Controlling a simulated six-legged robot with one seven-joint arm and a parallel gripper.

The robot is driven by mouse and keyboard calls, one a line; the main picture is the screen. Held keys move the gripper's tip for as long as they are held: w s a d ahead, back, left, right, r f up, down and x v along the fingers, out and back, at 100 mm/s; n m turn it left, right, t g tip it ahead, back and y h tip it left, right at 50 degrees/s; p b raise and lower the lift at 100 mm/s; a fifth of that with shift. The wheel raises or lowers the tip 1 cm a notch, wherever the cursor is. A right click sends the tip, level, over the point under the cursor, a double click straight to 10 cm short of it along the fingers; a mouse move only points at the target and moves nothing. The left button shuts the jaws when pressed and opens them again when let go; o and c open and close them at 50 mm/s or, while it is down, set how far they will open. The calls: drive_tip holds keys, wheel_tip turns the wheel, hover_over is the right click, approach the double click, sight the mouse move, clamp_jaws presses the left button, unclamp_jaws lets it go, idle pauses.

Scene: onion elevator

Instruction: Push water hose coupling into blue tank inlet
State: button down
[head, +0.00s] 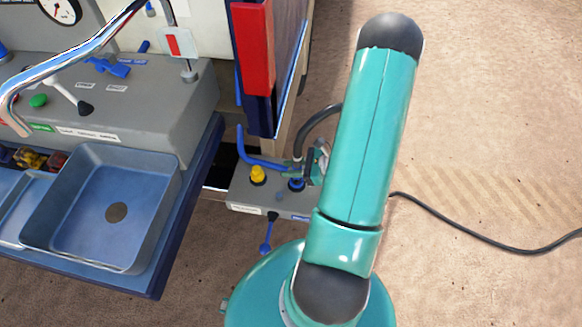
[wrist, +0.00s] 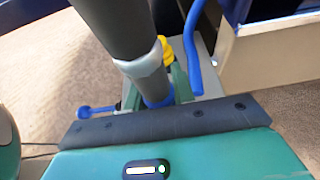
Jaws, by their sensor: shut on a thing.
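The grey tank box (head: 270,195) stands on the floor, with a blue round inlet (head: 296,185) on its top. My gripper (head: 305,170) is low over the box's right side, by the inlet, its green fingers partly hidden by my arm. In the wrist view, the dark water hose (wrist: 112,28) runs down to a light grey collar of its coupling (wrist: 142,66), between my green fingers. My gripper is shut on the coupling. A blue part (wrist: 157,101) shows right below it; I cannot tell how deep the coupling sits in the inlet.
A yellow knob (head: 258,174) sits left of the inlet, and a blue bent pipe (head: 258,160) passes behind it. A blue-handled lever (head: 268,235) sticks out in front. A blue sink (head: 110,205) is at left. A black cable (head: 470,240) lies on open floor at right.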

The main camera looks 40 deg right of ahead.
drive_tip(key=shift+f, duration=0.15)
drive_tip(key=shift+f, duration=0.3)
drive_tip(key=shift+f, duration=0.4)
idle(0.3)
drive_tip(key=c, duration=1.1)
unclamp_jaws()
drive_tip(key=v, duration=1.4)
drive_tip(key=shift+a, duration=0.1)
drive_tip(key=shift+w, duration=0.1)
